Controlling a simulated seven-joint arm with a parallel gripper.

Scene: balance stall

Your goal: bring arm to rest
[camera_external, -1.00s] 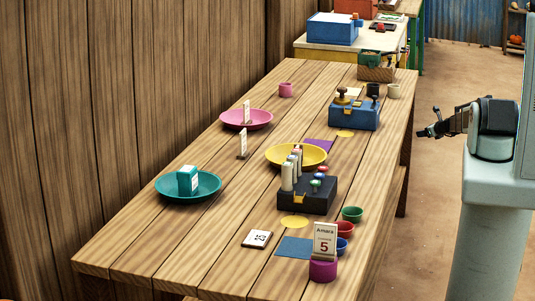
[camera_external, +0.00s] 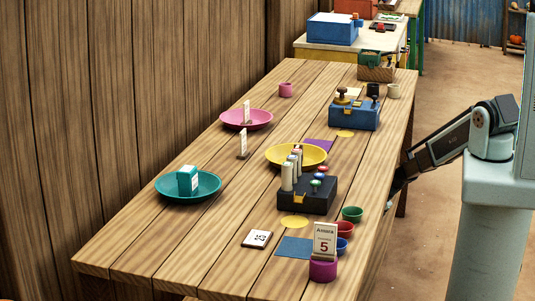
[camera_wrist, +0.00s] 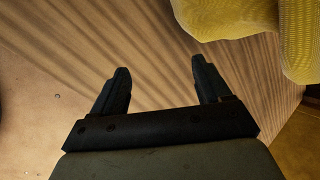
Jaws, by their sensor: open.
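My gripper (camera_wrist: 160,76) is open and empty in the wrist view, its two dark fingers spread apart over a brown surface with striped shadows. In the external view my arm reaches down and left from its base to the right edge of the wooden table (camera_external: 140,262). The far end of the arm is low beside that edge, and I cannot make out the fingers there. Nothing is between the fingers.
The table holds a teal plate (camera_external: 211,189), a pink plate (camera_external: 262,119), a yellow plate (camera_external: 314,154), a dark box with cylinders (camera_external: 319,202), a blue box (camera_external: 353,118) and small cups. A yellow shape (camera_wrist: 225,15) fills the wrist view's upper right. Floor right of the table looks clear.

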